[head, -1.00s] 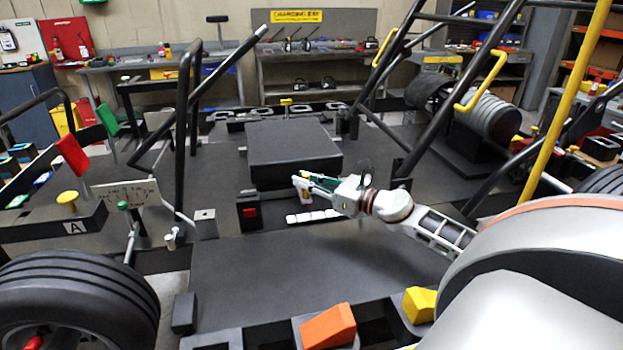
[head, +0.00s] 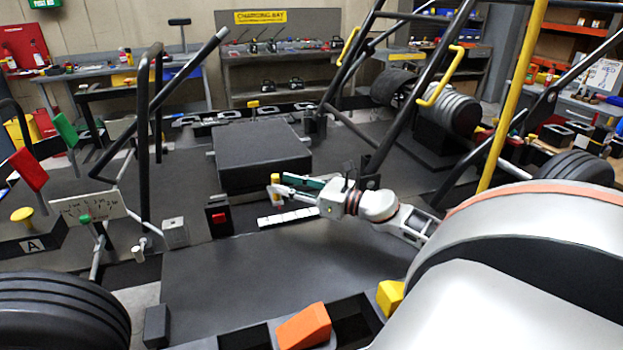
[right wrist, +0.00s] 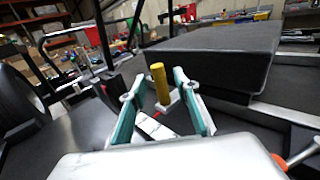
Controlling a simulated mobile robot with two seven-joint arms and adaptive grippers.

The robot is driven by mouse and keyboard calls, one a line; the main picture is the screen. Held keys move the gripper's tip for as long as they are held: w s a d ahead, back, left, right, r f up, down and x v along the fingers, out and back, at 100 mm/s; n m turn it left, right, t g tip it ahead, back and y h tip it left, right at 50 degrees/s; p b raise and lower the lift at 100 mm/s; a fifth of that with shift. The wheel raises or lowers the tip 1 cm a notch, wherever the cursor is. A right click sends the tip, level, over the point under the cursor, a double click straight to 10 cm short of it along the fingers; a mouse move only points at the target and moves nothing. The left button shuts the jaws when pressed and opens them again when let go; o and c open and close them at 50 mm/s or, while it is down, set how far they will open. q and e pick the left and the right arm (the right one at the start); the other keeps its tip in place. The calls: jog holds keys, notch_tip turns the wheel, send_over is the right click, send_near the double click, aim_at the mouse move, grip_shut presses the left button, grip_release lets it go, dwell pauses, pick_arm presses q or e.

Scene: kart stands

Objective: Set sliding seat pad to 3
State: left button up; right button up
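The seat pad is a thick dark block (head: 255,152), low on the kart floor in the middle of the head view. It also shows at upper right in the right wrist view (right wrist: 215,58). A yellow upright peg (head: 275,184) stands at its near side. My right gripper (head: 284,186) is at this peg. In the right wrist view the peg (right wrist: 159,84) stands between the two open teal fingers (right wrist: 160,95), with a visible gap to each. A white segmented strip (head: 288,217) lies on the floor below the gripper; its numbers are unreadable. My left gripper is not in view.
A box with a red button (head: 219,217) and a grey switch box (head: 174,232) stand left of the strip. Black frame bars (head: 420,80) and a yellow bar (head: 512,100) rise at right. Orange (head: 304,327) and yellow (head: 390,297) wedges lie in front. The near floor panel (head: 270,275) is clear.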

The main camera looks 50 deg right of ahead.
jog(key=v, duration=0.8)
jog(key=shift+s, duration=0.2)
jog(key=shift+d, duration=0.1)
